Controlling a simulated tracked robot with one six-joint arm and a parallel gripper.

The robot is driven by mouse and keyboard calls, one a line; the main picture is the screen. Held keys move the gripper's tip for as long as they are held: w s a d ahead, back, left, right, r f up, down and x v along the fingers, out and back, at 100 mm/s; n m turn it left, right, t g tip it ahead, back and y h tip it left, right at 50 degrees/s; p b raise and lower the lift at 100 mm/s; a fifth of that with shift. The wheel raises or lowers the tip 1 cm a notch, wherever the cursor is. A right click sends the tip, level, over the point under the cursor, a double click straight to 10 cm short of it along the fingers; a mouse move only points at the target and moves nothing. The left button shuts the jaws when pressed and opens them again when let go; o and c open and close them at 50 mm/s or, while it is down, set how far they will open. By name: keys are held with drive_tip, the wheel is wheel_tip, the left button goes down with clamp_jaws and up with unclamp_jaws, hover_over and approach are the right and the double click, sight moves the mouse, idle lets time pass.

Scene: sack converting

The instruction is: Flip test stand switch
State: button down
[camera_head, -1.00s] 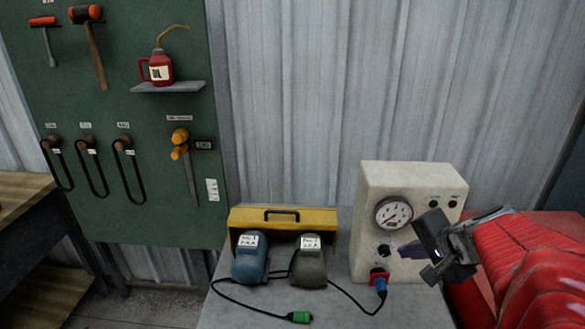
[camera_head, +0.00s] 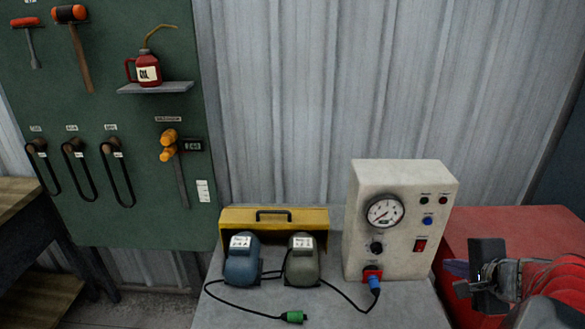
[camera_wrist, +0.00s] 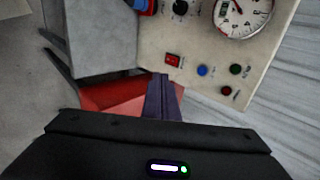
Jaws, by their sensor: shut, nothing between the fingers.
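The test stand (camera_head: 400,220) is a cream box on the grey bench, with a dial gauge (camera_head: 385,212) on its face. Its red rocker switch (camera_head: 420,245) sits low on the right of the face, below a blue button (camera_head: 428,221). The switch also shows in the wrist view (camera_wrist: 173,60), just beyond my fingertips. My gripper (camera_head: 456,268) is shut and empty, right of the stand and apart from it in the head view. Its purple-grey fingers (camera_wrist: 163,98) are together in the wrist view. I cannot tell which way the switch is set.
A blue motor (camera_head: 243,262) and a grey-green motor (camera_head: 302,262) stand before a yellow toolbox (camera_head: 235,218). A blue plug (camera_head: 374,284) is in the stand's socket; a green plug (camera_head: 293,317) lies loose. A red surface (camera_head: 500,228) lies right of the stand.

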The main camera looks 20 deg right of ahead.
sight(421, 246)
drive_tip(key=shift+w+d+r+x, duration=0.1)
drive_tip(key=shift+w+r+x, duration=0.25)
drive_tip(key=shift+x, duration=1.7)
drive_tip(key=shift+w+d+r+x, duration=0.1)
drive_tip(key=shift+w+r+x, duration=0.25)
drive_tip(key=shift+x, duration=1.75)
drive_tip(key=shift+w+d+r+x, duration=0.15)
drive_tip(key=shift+r+x, duration=0.25)
drive_tip(key=shift+x, duration=1.65)
drive_tip(key=shift+w+a, duration=0.1)
drive_tip(key=shift+w, duration=0.05)
